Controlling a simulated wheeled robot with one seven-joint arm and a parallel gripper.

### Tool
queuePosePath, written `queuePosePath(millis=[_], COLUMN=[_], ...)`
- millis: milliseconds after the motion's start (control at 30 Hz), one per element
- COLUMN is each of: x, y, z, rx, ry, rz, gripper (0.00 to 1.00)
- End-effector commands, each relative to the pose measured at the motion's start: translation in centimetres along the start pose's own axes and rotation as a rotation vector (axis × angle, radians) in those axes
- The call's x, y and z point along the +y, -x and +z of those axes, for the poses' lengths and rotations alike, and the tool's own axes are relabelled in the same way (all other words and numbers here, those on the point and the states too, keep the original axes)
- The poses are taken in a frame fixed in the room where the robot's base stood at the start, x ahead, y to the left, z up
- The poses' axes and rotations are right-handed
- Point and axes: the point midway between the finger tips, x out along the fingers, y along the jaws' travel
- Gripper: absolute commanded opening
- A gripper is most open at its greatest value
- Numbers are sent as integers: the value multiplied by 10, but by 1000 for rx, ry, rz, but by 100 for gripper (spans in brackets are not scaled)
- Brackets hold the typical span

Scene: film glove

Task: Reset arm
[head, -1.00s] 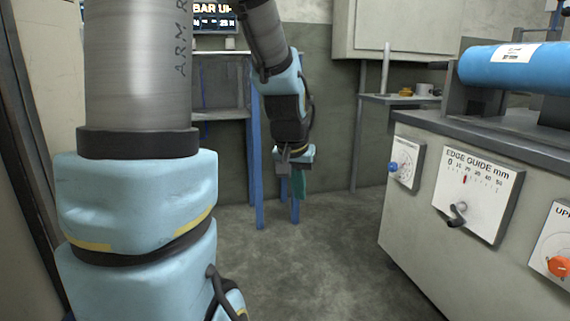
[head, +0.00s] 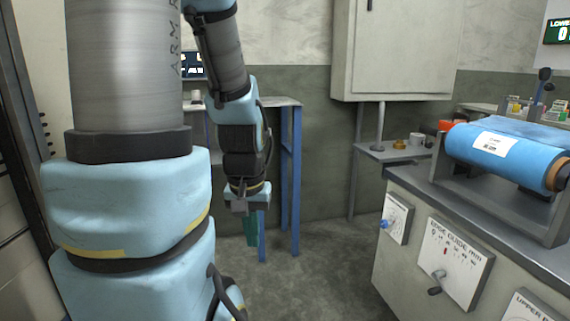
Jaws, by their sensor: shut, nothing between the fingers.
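My arm comes down from the top left, wrapped in pale blue padding with black bands. My gripper (head: 251,232) hangs at its end, pointing down, with teal-green fingers. It is shut, and nothing shows between the fingers. It hangs in the air in front of a blue-legged table (head: 292,180) at the back, apart from the machine on the right.
A grey machine (head: 400,262) on the right carries a blue film roll (head: 505,147), an edge guide panel (head: 455,262) and a dial with a blue knob (head: 394,219). A small shelf (head: 388,154) and a wall cabinet (head: 392,48) are behind. The floor (head: 325,285) between is clear.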

Motion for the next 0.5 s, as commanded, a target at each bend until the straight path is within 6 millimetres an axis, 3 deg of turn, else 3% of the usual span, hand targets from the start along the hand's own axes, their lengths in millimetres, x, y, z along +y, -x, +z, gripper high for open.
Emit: queuePosePath(millis=[33,100,300,500], x=[0,0,0,1], y=[34,56,118,160], z=[-5,-8,-17,-22], rx=[0,0,0,0], ry=[0,0,0,0], rz=[0,0,0,0], gripper=[0,0,0,0])
